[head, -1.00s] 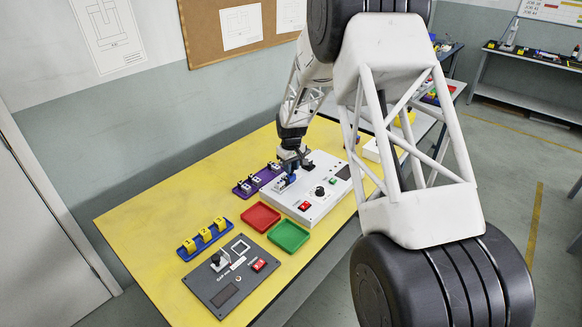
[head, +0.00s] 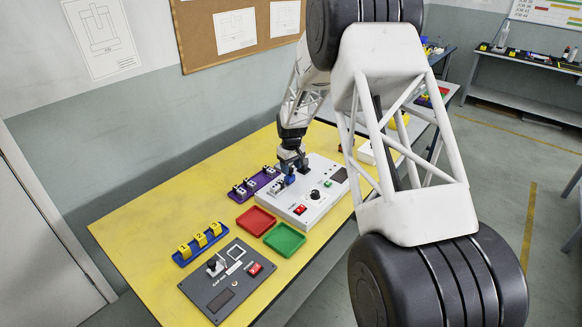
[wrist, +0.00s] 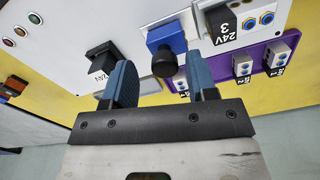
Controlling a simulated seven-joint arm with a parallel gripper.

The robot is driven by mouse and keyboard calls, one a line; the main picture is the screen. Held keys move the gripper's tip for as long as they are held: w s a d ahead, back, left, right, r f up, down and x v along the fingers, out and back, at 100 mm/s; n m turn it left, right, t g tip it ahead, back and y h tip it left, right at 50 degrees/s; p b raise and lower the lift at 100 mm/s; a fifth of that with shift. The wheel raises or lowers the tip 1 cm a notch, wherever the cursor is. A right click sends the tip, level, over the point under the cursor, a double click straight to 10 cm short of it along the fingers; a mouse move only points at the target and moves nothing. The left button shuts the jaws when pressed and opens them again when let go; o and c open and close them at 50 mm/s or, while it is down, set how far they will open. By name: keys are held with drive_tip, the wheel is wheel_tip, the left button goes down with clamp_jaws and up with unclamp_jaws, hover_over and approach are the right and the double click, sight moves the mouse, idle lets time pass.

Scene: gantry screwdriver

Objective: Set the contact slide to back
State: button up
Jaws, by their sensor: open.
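A blue block with a round black knob stands on the white panel (wrist: 60,30) in the wrist view. It looks like the contact slide (wrist: 173,38). My gripper (wrist: 161,66) is open, one blue-grey finger on each side of the knob, with gaps between. Whether the fingers reach down past the knob I cannot tell. In the head view my gripper (head: 290,168) is over the left part of the white panel box (head: 318,207), and the blue slide (head: 290,180) shows just below it, partly covered.
A black 24V block (wrist: 103,57) sits left of the slide, and a module marked 24V 3 (wrist: 232,24) sits to its right. A purple rack (head: 238,196) with modules lies beside the panel. Red (head: 255,222) and green (head: 284,240) trays are in front.

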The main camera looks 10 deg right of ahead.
sight(291, 168)
drive_tip(key=shift+r, duration=0.15)
drive_tip(key=shift+r, duration=3.75)
drive_tip(key=shift+s+r, duration=0.1)
drive_tip(key=shift+s+d+r, duration=0.1)
drive_tip(key=shift+s+r, duration=0.05)
drive_tip(key=shift+r, duration=0.1)
drive_tip(key=s+d+r+m+t, duration=0.1)
drive_tip(key=s+d+r+m, duration=0.15)
drive_tip(key=s+r, duration=0.95)
drive_tip(key=s+d+r+m, duration=0.1)
drive_tip(key=s+d+r, duration=0.2)
drive_tip(key=s+r, duration=0.9)
drive_tip(key=s+d+f+m, duration=0.1)
drive_tip(key=s+f, duration=0.1)
drive_tip(key=s, duration=1.5)
drive_tip(key=s+d+f+m+t, duration=0.1)
drive_tip(key=s+d+f+m, duration=0.1)
drive_tip(key=s, duration=1.5)
drive_tip(key=shift+s+d+t, duration=0.15)
drive_tip(key=shift+s+t, duration=0.1)
drive_tip(key=shift+t, duration=0.05)
